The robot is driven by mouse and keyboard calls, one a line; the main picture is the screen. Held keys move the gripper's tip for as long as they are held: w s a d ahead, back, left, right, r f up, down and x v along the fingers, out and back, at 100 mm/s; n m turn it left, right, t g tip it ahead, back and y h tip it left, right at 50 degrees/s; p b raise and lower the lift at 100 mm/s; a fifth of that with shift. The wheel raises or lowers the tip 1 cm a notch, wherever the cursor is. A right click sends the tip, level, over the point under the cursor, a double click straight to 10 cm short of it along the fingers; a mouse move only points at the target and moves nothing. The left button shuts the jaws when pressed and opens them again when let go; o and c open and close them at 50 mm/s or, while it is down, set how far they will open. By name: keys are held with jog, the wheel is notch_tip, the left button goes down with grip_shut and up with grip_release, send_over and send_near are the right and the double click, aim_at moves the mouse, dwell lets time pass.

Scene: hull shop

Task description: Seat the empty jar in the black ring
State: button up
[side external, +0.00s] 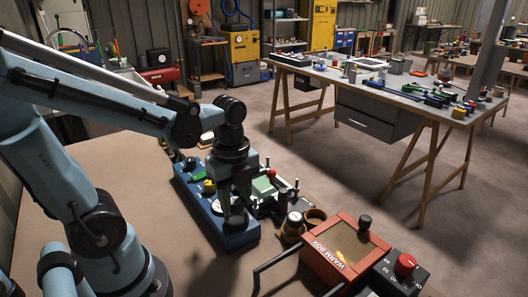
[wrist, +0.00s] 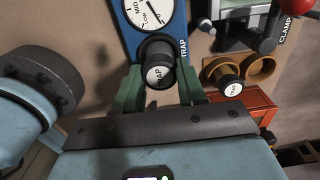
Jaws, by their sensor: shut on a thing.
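My gripper (wrist: 158,85) is shut on a dark jar (wrist: 158,52) with a white cap lettered TRAP, one green finger on each side of it. The jar is over the end of the blue panel marked TRAP (wrist: 183,30), beside the dial. I cannot tell whether it is seated or just above the panel. In the side view my gripper (side external: 236,205) is over the near end of the blue panel (side external: 222,238). A second similar jar (wrist: 230,85) stands in a brown holder.
An empty brown holder (wrist: 260,70) is beside the second jar. A clamp with a red knob (side external: 270,174) stands right of the panel. An orange warm box (side external: 340,250) and a black dial box (side external: 400,275) are at the front right. Bare bench lies left of the panel.

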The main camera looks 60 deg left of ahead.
aim_at(236, 201)
jog(key=shift+f, duration=0.2)
jog(key=o, duration=0.7)
jog(key=shift+r, duration=0.15)
jog(key=shift+r, duration=5.4)
jog(key=w+d+f+n+t, duration=0.1)
jog(key=n+t, duration=0.1)
jog(key=n, duration=0.4)
jog(key=w+d+f+n+t, duration=0.1)
jog(key=f+n+t, duration=0.1)
jog(key=n, duration=0.4)
jog(key=w+d+f+n+t, duration=0.1)
jog(key=f+n+t, duration=0.1)
jog(key=n, duration=0.4)
jog(key=shift+w+f+t, duration=0.25)
jog(key=shift+w+t, duration=0.1)
jog(key=shift+t, duration=0.25)
